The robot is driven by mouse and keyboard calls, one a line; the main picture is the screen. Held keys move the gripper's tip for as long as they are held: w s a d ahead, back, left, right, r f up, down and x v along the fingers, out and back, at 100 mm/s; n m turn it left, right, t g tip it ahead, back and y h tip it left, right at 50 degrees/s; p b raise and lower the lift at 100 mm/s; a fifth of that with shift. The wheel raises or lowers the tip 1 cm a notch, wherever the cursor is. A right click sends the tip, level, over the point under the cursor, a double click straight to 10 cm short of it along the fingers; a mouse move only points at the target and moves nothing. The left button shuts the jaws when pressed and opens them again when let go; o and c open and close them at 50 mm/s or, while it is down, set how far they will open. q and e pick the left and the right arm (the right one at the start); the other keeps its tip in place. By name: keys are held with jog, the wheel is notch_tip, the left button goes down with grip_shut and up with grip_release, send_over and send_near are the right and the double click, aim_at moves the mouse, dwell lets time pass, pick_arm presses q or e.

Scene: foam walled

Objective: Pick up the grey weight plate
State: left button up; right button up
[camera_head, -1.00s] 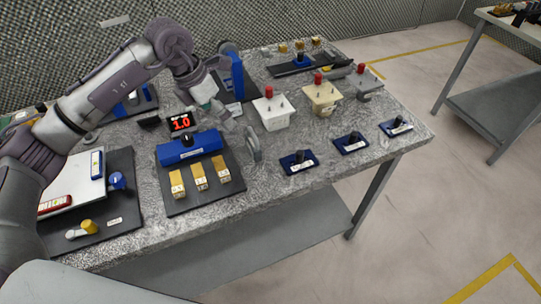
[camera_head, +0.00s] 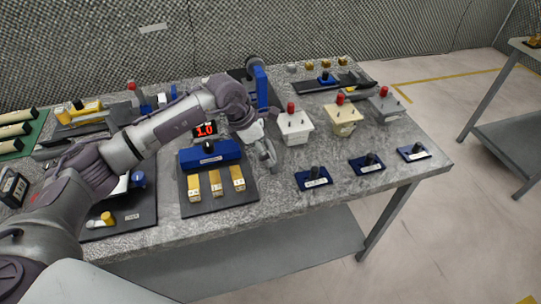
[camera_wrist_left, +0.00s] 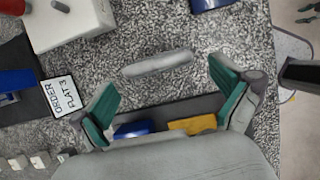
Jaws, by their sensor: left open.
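The grey weight plate (camera_wrist_left: 157,62) shows in the left wrist view as a narrow grey bar on the speckled tabletop, seen edge-on. My left gripper (camera_wrist_left: 165,88) is open, with a teal-padded finger on either side. The plate lies just beyond the fingertips, roughly midway across the gap, with no visible contact. In the head view my left gripper (camera_head: 258,140) hangs over the table close beside the plate (camera_head: 271,158), partly covering it. My right gripper is not in view.
A white box with a red knob (camera_head: 294,125) stands just behind the plate. A black board with a blue block and yellow blocks (camera_head: 216,188) lies to its left. Blue-based pieces (camera_head: 314,178) sit to its right. A small patch of bare tabletop surrounds the plate.

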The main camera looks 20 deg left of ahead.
pick_arm(q)
jog(key=p+x, duration=0.1)
jog(key=x, duration=0.3)
jog(key=shift+w+d+f, duration=0.1)
jog(key=shift+d, duration=0.05)
jog(key=c, duration=1.4)
jog(key=shift+c, duration=0.9)
